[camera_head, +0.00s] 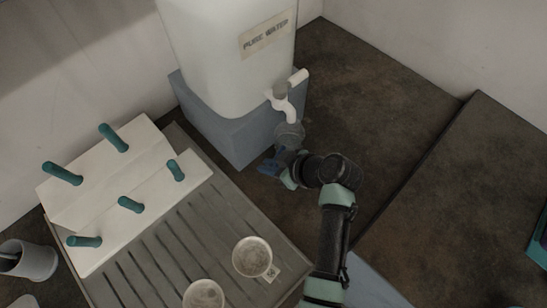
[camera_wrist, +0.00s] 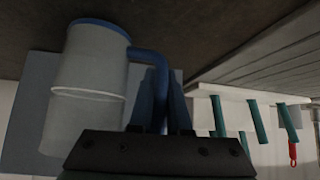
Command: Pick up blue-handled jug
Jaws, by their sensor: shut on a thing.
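The blue-handled jug (camera_wrist: 95,60) fills the left of the wrist view, a pale grey, clear-looking vessel with a blue edge. Its blue handle (camera_wrist: 153,62) curves from its side down to my gripper (camera_wrist: 165,125). In the head view the jug (camera_head: 290,133) shows small, below the white tap of the water tank. My gripper (camera_head: 280,170) is at the front of the tank's base, shut on the handle. The fingertips and the gripped part of the handle are partly hidden. I cannot tell whether the jug rests on anything.
The white water tank (camera_head: 225,70), labelled pure water, stands on a blue-grey base (camera_head: 225,137) behind the jug. Its tap (camera_head: 283,102) is close above. A grooved tray (camera_head: 190,240) at the left holds a white rack (camera_head: 110,180) with teal pegs and two round dishes.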

